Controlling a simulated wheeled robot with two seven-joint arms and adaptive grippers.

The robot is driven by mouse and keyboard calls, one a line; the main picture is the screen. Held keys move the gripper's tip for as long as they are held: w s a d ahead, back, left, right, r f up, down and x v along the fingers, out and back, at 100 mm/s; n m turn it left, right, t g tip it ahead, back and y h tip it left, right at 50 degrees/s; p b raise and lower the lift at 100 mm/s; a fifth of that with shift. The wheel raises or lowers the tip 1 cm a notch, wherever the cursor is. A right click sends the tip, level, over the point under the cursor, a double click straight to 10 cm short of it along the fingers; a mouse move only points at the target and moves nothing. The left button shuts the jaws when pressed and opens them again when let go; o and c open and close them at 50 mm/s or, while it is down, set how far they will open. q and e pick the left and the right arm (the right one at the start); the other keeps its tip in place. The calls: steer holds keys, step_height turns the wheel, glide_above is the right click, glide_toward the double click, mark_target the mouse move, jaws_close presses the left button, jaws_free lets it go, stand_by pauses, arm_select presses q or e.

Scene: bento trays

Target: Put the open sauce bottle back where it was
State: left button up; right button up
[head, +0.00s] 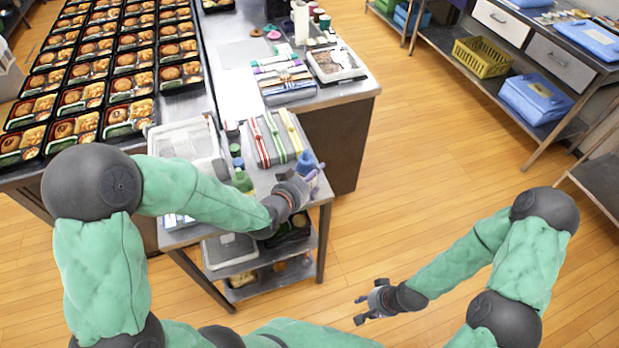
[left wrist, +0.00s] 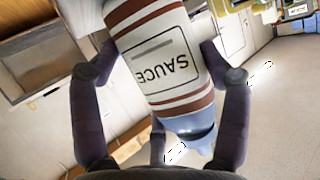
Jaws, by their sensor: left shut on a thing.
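The sauce bottle (left wrist: 160,62) fills the middle of the left wrist view. It is white with brown bands, a SAUCE label and a blue top end. My left gripper (head: 308,180) is shut on it, with fingers on both sides of its body. In the head view the blue top of the bottle (head: 306,161) shows above the fingers, at the right edge of the small cart (head: 318,190); the rest of it is mostly hidden. I cannot tell whether its cap is off. My right gripper (head: 366,305) is open and empty above the floor.
The cart top holds a clear container (head: 186,140), striped packages (head: 275,138) and a green bottle (head: 242,181). The long table (head: 225,85) behind carries many bento trays (head: 125,85). The wooden floor to the right is clear.

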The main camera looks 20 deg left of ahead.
arm_select(q)
steer(key=shift+r, duration=0.15)
steer(key=shift+f, duration=0.2)
steer(key=o, duration=0.6)
steer(key=shift+r, duration=0.1)
steer(key=shift+r, duration=0.15)
steer(key=shift+p+v, duration=1.5)
steer(key=shift+v, duration=4.45)
